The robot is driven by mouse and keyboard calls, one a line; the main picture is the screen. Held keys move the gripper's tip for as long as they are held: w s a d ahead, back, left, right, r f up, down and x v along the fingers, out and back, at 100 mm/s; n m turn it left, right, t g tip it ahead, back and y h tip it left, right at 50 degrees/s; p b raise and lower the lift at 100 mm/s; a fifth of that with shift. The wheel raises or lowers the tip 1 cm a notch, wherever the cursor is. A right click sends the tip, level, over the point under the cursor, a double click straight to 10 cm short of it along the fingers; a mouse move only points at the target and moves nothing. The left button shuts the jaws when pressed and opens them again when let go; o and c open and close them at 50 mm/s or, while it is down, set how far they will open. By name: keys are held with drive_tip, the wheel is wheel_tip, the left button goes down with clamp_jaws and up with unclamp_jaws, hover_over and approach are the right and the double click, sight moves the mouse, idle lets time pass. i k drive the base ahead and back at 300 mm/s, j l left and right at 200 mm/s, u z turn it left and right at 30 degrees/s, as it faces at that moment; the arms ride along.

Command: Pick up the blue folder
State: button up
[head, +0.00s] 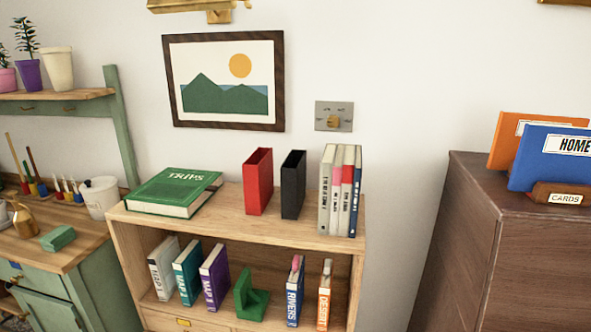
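The blue folder (548,160) stands at the far right on top of a dark brown wooden cabinet. A white label on it reads "HOME", cut off by the picture's edge. An orange folder (508,135) stands just behind it and is partly hidden by it. A brown wooden holder (545,192) with a "CARDS" label is at the foot of the blue folder and hides part of its lower edge. My gripper is not in view.
The dark cabinet (480,215) is right of a light wooden bookshelf (240,222), with a gap of wall between. On the shelf top are a green book (170,188), a red holder (258,182), a black holder (292,185) and several upright books (339,195). A green workbench stands left.

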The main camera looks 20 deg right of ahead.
sight(545, 153)
drive_tip(key=i+z, duration=0.15)
drive_tip(key=z, duration=0.25)
drive_tip(key=i+j+z, duration=0.1)
drive_tip(key=z, duration=0.3)
drive_tip(key=i+j+z, duration=0.15)
drive_tip(key=z, duration=0.25)
drive_tip(key=i+j+z, duration=0.15)
drive_tip(key=z, duration=0.2)
drive_tip(key=i+j+z, duration=0.3)
drive_tip(key=j+z, duration=0.1)
drive_tip(key=z, duration=0.25)
drive_tip(key=i, duration=0.05)
